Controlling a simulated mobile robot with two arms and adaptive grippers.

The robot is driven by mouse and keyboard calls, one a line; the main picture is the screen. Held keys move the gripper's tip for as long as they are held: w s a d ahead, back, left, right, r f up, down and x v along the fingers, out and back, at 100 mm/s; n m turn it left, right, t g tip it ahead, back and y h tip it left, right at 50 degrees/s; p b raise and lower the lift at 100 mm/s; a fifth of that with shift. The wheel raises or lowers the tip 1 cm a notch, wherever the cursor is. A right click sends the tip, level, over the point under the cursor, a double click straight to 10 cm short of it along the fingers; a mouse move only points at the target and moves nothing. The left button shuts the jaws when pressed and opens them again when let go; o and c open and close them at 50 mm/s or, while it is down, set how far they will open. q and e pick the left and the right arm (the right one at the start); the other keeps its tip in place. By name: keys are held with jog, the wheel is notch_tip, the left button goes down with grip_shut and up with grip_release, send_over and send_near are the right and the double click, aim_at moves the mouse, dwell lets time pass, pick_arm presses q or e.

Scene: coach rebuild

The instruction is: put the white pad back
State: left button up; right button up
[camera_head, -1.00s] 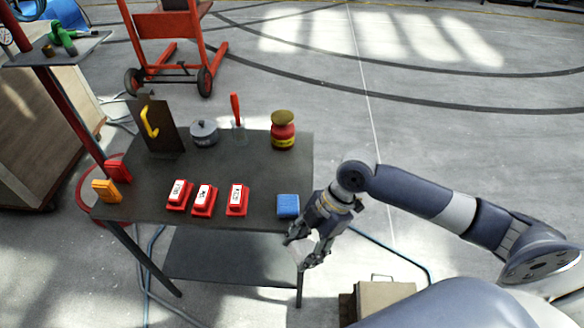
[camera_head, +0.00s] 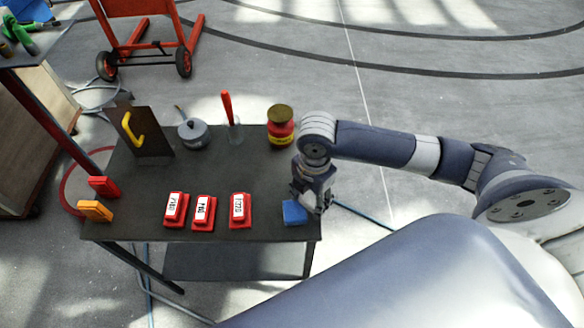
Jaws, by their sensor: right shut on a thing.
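I cannot make out a white pad in the view. My right gripper (camera_head: 311,205) points down at the right front edge of the dark table (camera_head: 262,180). It is shut on a small blue block-like pad (camera_head: 293,213), which sits slightly turned at the table's front right corner. The fingers partly hide the pad's right side. Whether the pad still rests on the tabletop, I cannot tell. My left gripper is not in view.
Several red holders with white labels (camera_head: 240,211) stand along the front of the table. A red-and-yellow jar (camera_head: 280,127), a grey pot (camera_head: 193,132) and a yellow-handled plate (camera_head: 143,133) stand behind. Orange (camera_head: 96,211) and red (camera_head: 103,187) blocks sit at the left edge.

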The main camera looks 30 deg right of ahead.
jog(key=w, duration=0.2)
jog(key=w+p, duration=0.1)
jog(key=w, duration=0.2)
jog(key=shift+w+d+f, duration=0.15)
jog(key=shift+w, duration=0.2)
jog(key=w, duration=0.5)
jog(key=shift+w+d+f+p, duration=0.1)
jog(key=shift+d+f+p, duration=0.15)
jog(key=shift+f+p, duration=0.05)
jog(key=shift+w, duration=0.3)
jog(key=shift+w+f, duration=0.1)
jog(key=shift+f, duration=0.05)
notch_tip(320, 180, down, 3)
jog(key=shift+p, duration=0.6)
jog(key=shift+f, duration=0.2)
jog(key=o, duration=0.8)
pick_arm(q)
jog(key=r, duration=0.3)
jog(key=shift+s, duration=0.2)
pick_arm(e)
jog(key=shift+o, duration=0.3)
jog(key=shift+d, duration=0.1)
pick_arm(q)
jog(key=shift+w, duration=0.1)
